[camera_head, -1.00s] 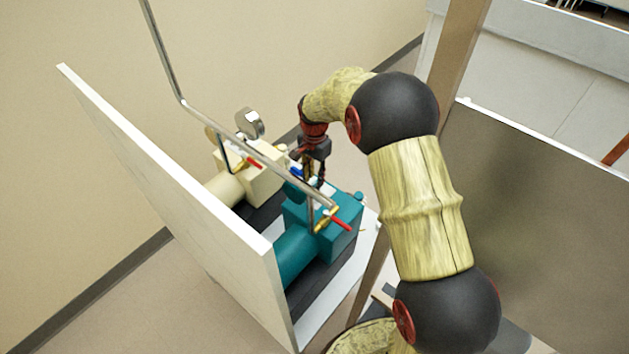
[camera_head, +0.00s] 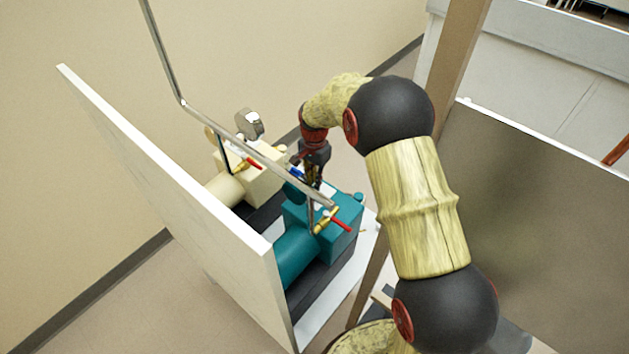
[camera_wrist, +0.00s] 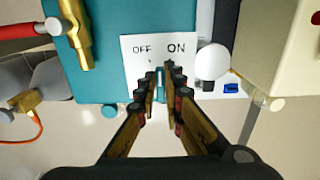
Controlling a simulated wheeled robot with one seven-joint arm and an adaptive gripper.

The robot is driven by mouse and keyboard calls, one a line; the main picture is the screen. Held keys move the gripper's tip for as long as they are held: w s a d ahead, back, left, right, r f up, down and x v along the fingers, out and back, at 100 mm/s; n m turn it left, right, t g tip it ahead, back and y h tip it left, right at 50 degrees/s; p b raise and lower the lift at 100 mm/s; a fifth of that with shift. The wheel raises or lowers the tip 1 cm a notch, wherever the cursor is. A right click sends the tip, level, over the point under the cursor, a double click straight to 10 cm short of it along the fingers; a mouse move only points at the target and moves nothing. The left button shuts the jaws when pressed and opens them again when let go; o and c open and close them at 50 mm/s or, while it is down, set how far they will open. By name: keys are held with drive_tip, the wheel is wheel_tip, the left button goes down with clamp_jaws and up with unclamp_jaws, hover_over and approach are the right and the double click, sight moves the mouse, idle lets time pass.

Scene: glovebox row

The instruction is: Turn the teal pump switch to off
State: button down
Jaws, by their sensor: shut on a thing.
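The teal pump (camera_head: 345,243) stands in the row with its bulk below my gripper in the head view; its teal housing (camera_wrist: 110,80) fills the upper left of the wrist view. A white plate (camera_wrist: 130,48) on it reads OFF at left and ON at right. My gripper (camera_wrist: 161,80) is at the plate's lower edge, its fingertips close together around the small switch lever, which they mostly hide. I cannot tell which word the lever points to. In the head view my gripper (camera_head: 313,180) is just above the pump's far side.
A cream pump (camera_head: 263,185) stands beside the teal one. Red-handled valves (camera_head: 341,224) and a metal pipe (camera_head: 215,113) are close by. A white panel (camera_head: 180,200) stands at left. A round white part and a small blue piece (camera_wrist: 231,89) lie right of the plate.

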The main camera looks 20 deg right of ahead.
drive_tip(key=shift+n, duration=0.3)
drive_tip(key=shift+s+d+n+p, duration=0.15)
drive_tip(key=shift+n+p, duration=0.25)
drive_tip(key=shift+n, duration=0.9)
drive_tip(key=shift+s+d+n+p, duration=0.1)
drive_tip(key=shift+n+p, duration=0.25)
drive_tip(key=shift+n, duration=0.95)
drive_tip(key=c, duration=2)
unclamp_jaws()
drive_tip(key=shift+c, duration=0.2)
drive_tip(key=shift+o, duration=0.6)
drive_tip(key=shift+r, duration=0.15)
wheel_tip(320, 180, up, 12)
